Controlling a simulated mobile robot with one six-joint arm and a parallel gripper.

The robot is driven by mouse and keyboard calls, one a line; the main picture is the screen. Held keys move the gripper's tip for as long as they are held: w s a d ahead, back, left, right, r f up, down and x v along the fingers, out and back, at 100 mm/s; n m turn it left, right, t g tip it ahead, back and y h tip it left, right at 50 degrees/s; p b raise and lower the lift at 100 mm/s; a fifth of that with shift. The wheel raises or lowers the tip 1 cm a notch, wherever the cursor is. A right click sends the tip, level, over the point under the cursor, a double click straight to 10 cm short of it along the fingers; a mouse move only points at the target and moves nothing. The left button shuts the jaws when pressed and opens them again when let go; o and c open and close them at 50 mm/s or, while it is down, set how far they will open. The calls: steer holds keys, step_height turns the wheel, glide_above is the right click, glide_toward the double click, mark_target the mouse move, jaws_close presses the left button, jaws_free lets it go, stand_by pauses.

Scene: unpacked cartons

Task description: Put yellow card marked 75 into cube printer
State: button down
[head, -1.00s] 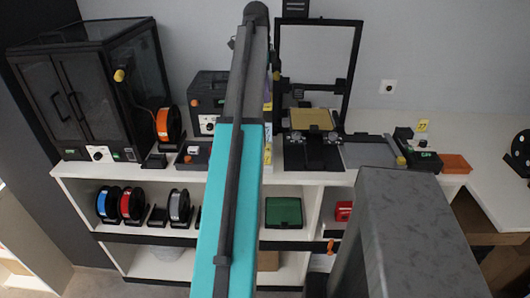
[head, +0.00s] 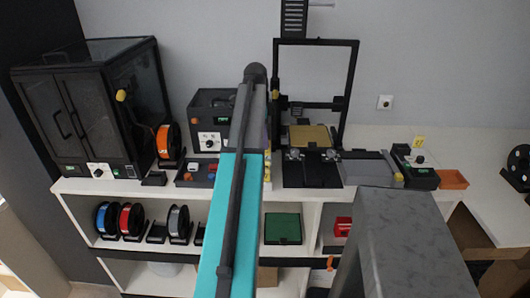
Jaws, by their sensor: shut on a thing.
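My gripper is out of sight; my dark and teal arm runs up the middle of the head view and hides what lies behind it. A yellow card (head: 418,141) stands upright on a small black device at the right; its mark is too small to read surely. Three printer-like machines stand on the counter: a large black enclosed one (head: 95,112) at the left, a small dark box (head: 212,112) with a white dial panel, partly behind my arm, and an open black frame with a gold plate (head: 310,137). Which is the cube printer I cannot tell.
An orange spool (head: 168,141) stands beside the enclosed machine. An orange tray (head: 452,179) sits at the right. The shelf below holds several spools (head: 131,220), a green box (head: 283,228) and a red box (head: 343,226). Bare white counter (head: 455,140) shows at the back right.

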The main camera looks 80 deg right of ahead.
mark_target(265, 154)
steer(key=shift+f, duration=1)
steer(key=shift+f+p, duration=0.8)
steer(key=shift+f, duration=1.25)
steer(key=shift+f, duration=0.15)
steer(key=c, duration=1.8)
jaws_free()
steer(key=shift+c, duration=0.2)
steer(key=shift+f+b, duration=0.1)
steer(key=shift+b, duration=0.35)
steer(key=r+b, duration=0.1)
steer(key=r, duration=0.3)
steer(key=w+r+b, duration=0.1)
steer(key=r, duration=0.9)
steer(key=shift+w+b, duration=0.25)
steer(key=shift+b, duration=0.15)
